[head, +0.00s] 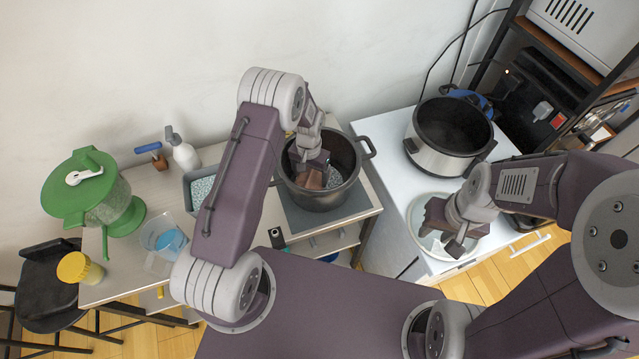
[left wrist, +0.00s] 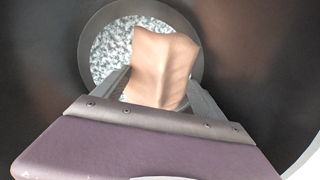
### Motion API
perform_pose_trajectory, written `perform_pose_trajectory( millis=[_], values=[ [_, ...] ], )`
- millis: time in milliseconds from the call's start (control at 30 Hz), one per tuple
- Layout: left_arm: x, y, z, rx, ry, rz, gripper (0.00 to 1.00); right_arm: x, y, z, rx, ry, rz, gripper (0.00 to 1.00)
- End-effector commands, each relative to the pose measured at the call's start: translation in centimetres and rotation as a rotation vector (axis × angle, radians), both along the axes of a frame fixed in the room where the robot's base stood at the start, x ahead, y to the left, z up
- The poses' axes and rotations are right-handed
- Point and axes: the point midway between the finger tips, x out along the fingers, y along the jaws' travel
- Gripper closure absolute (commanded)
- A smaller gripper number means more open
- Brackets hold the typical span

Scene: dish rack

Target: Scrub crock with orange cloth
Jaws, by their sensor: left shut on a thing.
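A dark round crock (head: 352,150) stands on a grey slab on the left table, open at the top. My left gripper (head: 315,172) reaches down inside it. It is shut on an orange-brown cloth (left wrist: 162,65), which also shows in the head view (head: 313,181). In the left wrist view the cloth is bunched between the fingers, above the crock's speckled grey floor (left wrist: 112,45). Whether the cloth touches the crock is unclear. My right gripper (head: 446,238) hangs over a pale round dish on the white cabinet; its finger gap is not clear.
A silver cooker with a dark inside (head: 438,146) stands on the white cabinet (head: 385,133), right of the crock. A green-lidded container (head: 108,212), a spray bottle (head: 184,152), a grey tray (head: 190,176) and a clear blue cup (head: 165,240) stand left of it.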

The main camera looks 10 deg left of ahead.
Motion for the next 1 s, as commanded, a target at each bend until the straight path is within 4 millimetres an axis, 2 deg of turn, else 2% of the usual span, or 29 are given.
perform_pose_trajectory(
  millis=[200, 467, 700, 867, 1000],
  values=[
    [-0.7, -2.7, 0.1, 0.0, 0.005, -0.003, 0.84, 0.0, 0.0, 0.3, 0.0, 0.0, 0.0, 0.64],
    [-0.8, -3.7, 0.0, 0.0, 0.004, -0.001, 0.84, 0.0, 0.0, 0.2, 0.0, 0.0, 0.0, 0.64],
    [-1.4, -6.4, -0.1, 0.0, 0.004, -0.001, 0.84, 0.0, 0.0, 0.1, 0.0, 0.0, 0.0, 0.64],
    [-1.4, -6.3, -0.1, -0.001, 0.004, 0.001, 0.84, 0.0, 0.0, 0.2, 0.0, 0.0, 0.0, 0.64],
    [-1.2, -5.4, 0.3, 0.0, 0.003, 0.002, 0.84, 0.0, 0.0, 0.5, 0.0, 0.0, 0.0, 0.64]
  ],
)
